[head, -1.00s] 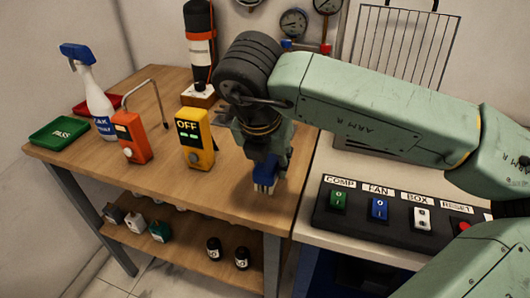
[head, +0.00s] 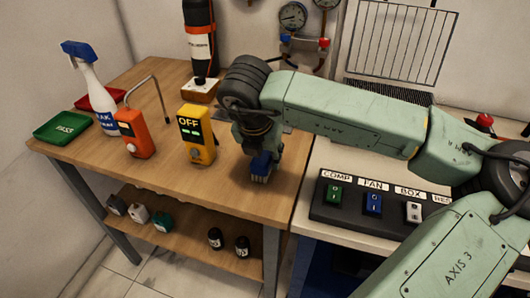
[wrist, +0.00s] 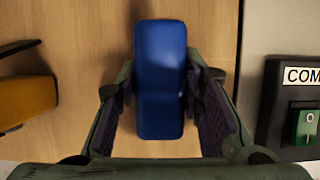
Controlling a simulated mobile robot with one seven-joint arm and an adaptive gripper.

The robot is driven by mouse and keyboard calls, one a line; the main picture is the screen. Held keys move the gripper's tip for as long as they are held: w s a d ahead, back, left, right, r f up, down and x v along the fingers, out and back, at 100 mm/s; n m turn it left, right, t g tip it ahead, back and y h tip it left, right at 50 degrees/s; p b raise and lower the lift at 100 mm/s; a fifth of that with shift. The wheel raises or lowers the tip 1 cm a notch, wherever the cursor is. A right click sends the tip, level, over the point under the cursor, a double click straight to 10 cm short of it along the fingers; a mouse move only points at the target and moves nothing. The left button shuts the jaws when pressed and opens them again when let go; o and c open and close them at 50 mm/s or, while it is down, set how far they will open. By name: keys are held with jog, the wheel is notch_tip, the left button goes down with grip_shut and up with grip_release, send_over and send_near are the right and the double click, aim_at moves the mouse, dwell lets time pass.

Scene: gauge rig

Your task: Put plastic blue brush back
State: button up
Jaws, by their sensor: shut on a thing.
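The blue brush (head: 261,166) is under my gripper, low over the right side of the wooden table (head: 226,179), with its bristles facing down. In the wrist view the brush's blue back (wrist: 160,80) lies between the two fingers. My gripper (wrist: 164,100) is shut on it; in the head view my gripper (head: 262,155) points down at the tabletop. I cannot tell whether the bristles touch the wood.
A yellow device reading OFF (head: 197,135) and an orange device (head: 135,133) stand to the left. Beyond are a spray bottle (head: 92,88), a green PASS tray (head: 62,127) and a red tray (head: 101,98). A switch panel (head: 375,203) lies right.

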jog(key=shift+f, duration=0.2)
jog(key=o, duration=1.1)
jog(key=shift+r, duration=0.15)
jog(key=shift+r, duration=0.2)
jog(key=b+v, duration=0.1)
jog(key=v, duration=1)
jog(key=shift+r+b, duration=0.35)
jog(key=shift+r, duration=0.05)
jog(key=shift+s, duration=0.15)
